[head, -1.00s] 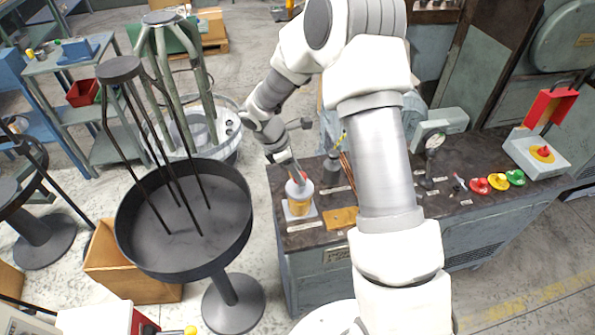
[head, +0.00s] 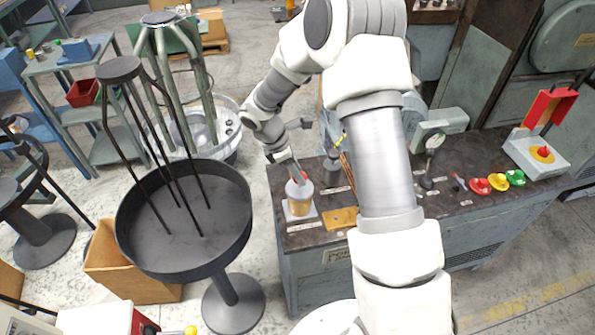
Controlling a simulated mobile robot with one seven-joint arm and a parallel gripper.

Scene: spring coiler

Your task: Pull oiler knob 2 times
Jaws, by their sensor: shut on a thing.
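The oiler (head: 299,200) stands on the near left corner of the dark bench top. It has an amber reservoir, a white cap and a grey square base. Its red knob (head: 296,179) shows only in part at the top, next to the fingers. My gripper (head: 296,176) reaches down from the upper left and is shut on the oiler knob. The fingers hide most of the knob.
A dark bottle (head: 332,170) and a brass plate (head: 343,217) are close to the oiler. Red, yellow and green buttons (head: 498,181) sit at the bench's right, near a red-lidded box (head: 537,150). A round black tray stand (head: 184,257) is left of the bench.

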